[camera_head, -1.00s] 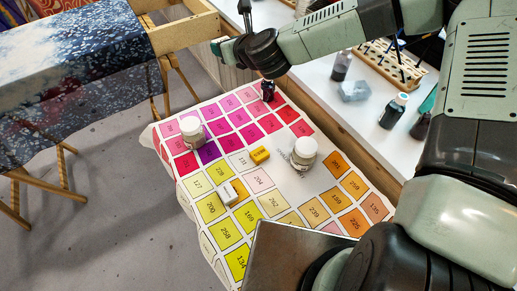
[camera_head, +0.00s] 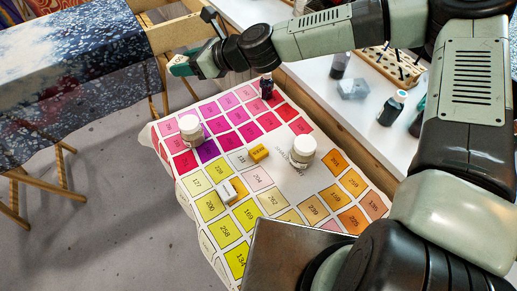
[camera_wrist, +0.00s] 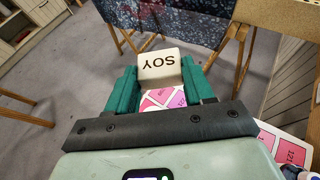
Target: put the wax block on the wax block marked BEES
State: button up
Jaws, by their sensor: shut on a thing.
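My gripper (camera_head: 178,66) is off the far left corner of the colour chart, above the floor, in the head view. In the wrist view my gripper (camera_wrist: 158,72) has its green fingers on both sides of a cream wax block marked SOY (camera_wrist: 159,62) and holds it. The held block cannot be made out in the head view. A yellow block (camera_head: 258,153) lies on the chart in the head view, its dark lettering too small to read. A white block (camera_head: 226,191) lies nearer on the chart, its lettering also unreadable.
Two white-lidded jars (camera_head: 191,130) (camera_head: 303,152) and a small dark bottle (camera_head: 267,88) stand on the colour chart (camera_head: 285,178). A white worktop with bottles (camera_head: 391,108) and a wooden rack (camera_head: 388,66) is at right. A cloth-covered wooden frame (camera_head: 75,72) stands at left.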

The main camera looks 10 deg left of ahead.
jog(key=s+f+n+g+h, duration=0.6)
jog(key=s+f+n+g, duration=0.3)
jog(key=s+n+g, duration=0.35)
notch_tip(320, 180, up, 16)
jog(key=n+t+h, duration=1.7)
jog(key=n+t, duration=0.3)
jog(key=n, duration=1.4)
send_over(259, 153)
jog(key=s+a, duration=0.1)
jog(key=a, duration=0.1)
notch_tip(259, 153, down, 28)
jog(key=shift+s+a+f, duration=0.1)
jog(key=o, duration=1)
